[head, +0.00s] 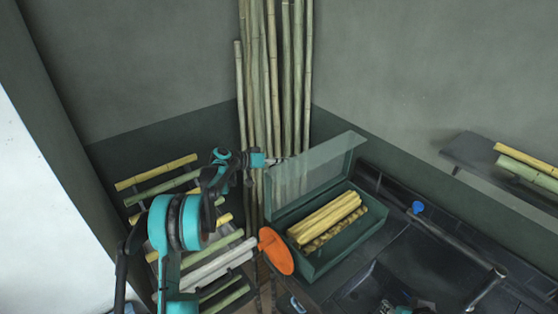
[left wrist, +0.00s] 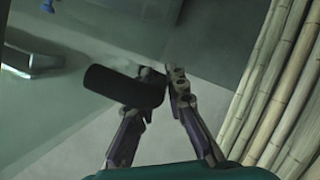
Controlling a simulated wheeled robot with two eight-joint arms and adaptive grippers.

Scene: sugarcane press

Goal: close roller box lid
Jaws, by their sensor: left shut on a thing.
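The roller box (head: 343,247) is a long dark green box with its lid (head: 325,170) standing raised along its back side. The lid has a green frame and a see-through panel. Yellow pressed cane pieces (head: 326,217) lie inside the box. My left gripper (head: 283,160) is at the upper left edge of the lid. In the left wrist view the lid's clear panel (left wrist: 60,122) shows beside the fingers. The left gripper there (left wrist: 163,82) is shut on the lid at a dark cylindrical part.
Tall bamboo-like canes (head: 270,80) lean in the corner behind the lid. A rack of cut canes (head: 158,171) stands at left, near my left arm. An orange disc (head: 276,251) is left of the box. A dark machine surface (head: 420,262) lies to its right.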

